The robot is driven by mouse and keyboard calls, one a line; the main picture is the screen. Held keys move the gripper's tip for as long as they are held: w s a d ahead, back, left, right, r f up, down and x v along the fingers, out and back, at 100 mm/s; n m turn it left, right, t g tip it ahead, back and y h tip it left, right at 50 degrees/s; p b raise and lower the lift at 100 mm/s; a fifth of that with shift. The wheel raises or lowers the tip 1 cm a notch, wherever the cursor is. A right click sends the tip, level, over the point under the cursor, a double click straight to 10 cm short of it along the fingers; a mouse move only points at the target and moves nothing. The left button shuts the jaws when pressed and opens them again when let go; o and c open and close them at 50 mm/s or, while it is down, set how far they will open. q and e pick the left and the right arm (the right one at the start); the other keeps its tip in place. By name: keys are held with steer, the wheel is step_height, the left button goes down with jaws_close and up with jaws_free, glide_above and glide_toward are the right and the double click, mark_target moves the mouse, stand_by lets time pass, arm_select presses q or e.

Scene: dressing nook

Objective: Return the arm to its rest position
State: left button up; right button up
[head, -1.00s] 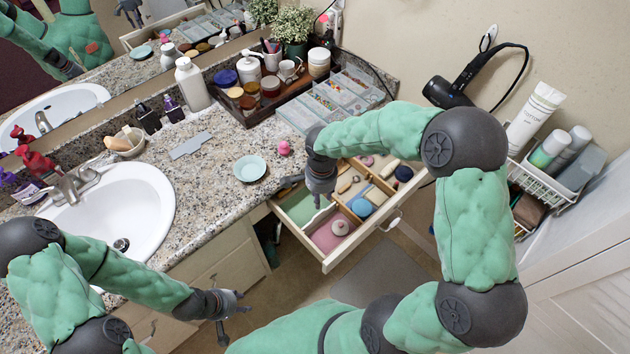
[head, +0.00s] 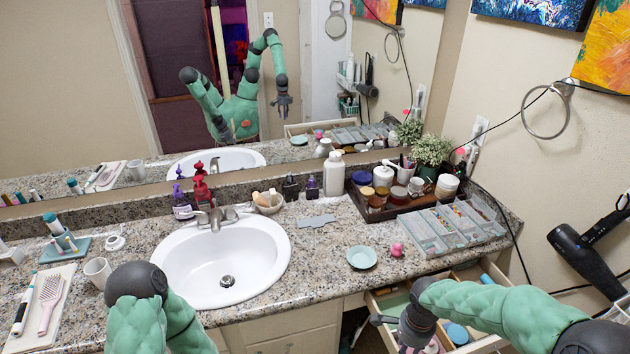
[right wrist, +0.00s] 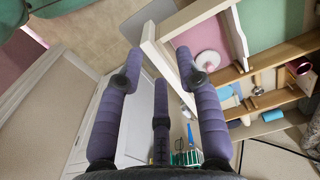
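My right arm comes in from the lower right in the head view. Its gripper (head: 392,326) is over the left part of the open drawer (head: 378,306). In the right wrist view the fingers of this gripper (right wrist: 160,75) are spread, with nothing held between them. The drawer's pale wall (right wrist: 236,38) and wooden dividers show beyond the fingers. My left arm shows only as an elbow at the bottom left of the head view. Its gripper is out of direct view; a small mirror reflection does not show its state.
The drawer holds a blue round item (head: 457,333). On the counter are a teal dish (head: 361,257), a pink item (head: 397,250), a clear organizer (head: 428,232) and a dark tray (head: 408,207). The sink (head: 190,268) is left. A hair dryer (head: 588,258) hangs at right.

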arm_select(q)
steer(key=shift+s+r, duration=0.2)
steer(key=shift+r, duration=0.05)
arm_select(e)
steer(key=s+a+f+n+y, duration=0.2)
steer(key=s+a+f+n, duration=0.4)
steer(key=f, duration=0.3)
steer(key=s+a+f+n+y, duration=0.2)
steer(key=s+a+f+n, duration=0.4)
steer(key=f, duration=0.4)
steer(key=shift+s+a, duration=0.65)
steer(key=shift+a, duration=0.3)
